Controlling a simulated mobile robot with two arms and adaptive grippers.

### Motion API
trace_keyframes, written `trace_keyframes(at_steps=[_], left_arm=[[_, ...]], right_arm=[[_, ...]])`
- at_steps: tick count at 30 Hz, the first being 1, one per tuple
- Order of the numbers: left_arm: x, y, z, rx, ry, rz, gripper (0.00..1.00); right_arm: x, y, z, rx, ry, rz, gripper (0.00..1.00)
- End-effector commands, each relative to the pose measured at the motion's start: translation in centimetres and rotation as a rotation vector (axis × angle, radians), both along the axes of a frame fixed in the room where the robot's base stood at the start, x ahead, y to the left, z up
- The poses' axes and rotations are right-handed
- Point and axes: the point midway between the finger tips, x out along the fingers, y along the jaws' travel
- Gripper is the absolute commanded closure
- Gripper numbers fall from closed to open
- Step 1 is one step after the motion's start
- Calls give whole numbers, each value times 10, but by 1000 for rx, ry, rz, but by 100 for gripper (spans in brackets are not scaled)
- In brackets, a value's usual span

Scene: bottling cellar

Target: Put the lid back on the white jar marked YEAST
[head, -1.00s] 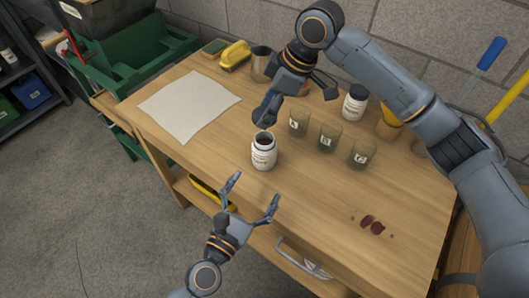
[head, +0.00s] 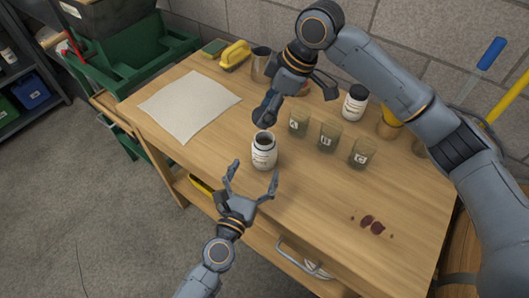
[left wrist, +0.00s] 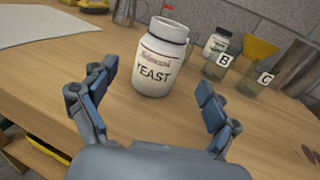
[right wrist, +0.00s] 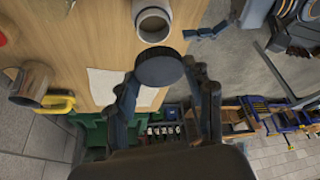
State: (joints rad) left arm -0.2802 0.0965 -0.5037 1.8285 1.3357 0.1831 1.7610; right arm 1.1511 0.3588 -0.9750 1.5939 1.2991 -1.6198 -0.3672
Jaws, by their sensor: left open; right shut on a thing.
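The white YEAST jar (head: 264,155) stands upright and open near the table's front edge. Its label faces me in the left wrist view (left wrist: 153,68), and its open mouth shows in the right wrist view (right wrist: 152,22). My right gripper (head: 266,112) is shut on the dark round lid (right wrist: 160,67), which it holds above and slightly behind the jar, apart from it. My left gripper (head: 254,178) is open in front of the jar. Its two fingers point toward the jar, one to each side, without visible contact.
Several labelled glasses (head: 328,137) stand right of the jar, with a black-lidded jar (head: 355,103) behind. A paper sheet (head: 190,104) lies left; a metal cup (head: 261,64) and yellow brush (head: 235,55) stand behind.

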Motion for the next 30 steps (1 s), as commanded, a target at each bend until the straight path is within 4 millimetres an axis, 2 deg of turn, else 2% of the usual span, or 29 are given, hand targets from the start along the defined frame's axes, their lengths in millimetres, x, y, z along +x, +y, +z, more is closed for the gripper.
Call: trace_keyframes(at_steps=[3,10,15,24,26,30], left_arm=[[24,-8,1,-3,-2,2,12],[54,-18,0,1,-1,0,12],[63,-22,0,0,0,-1,12],[64,-22,0,1,0,-1,12],[64,-22,0,1,0,-1,22],[64,-22,0,1,0,-1,50]], right_arm=[[0,0,0,0,0,0,57],[0,0,0,0,0,0,57],[0,0,0,0,0,0,57],[0,0,0,0,0,0,57],[0,0,0,0,0,0,57],[0,0,0,0,0,0,57]])
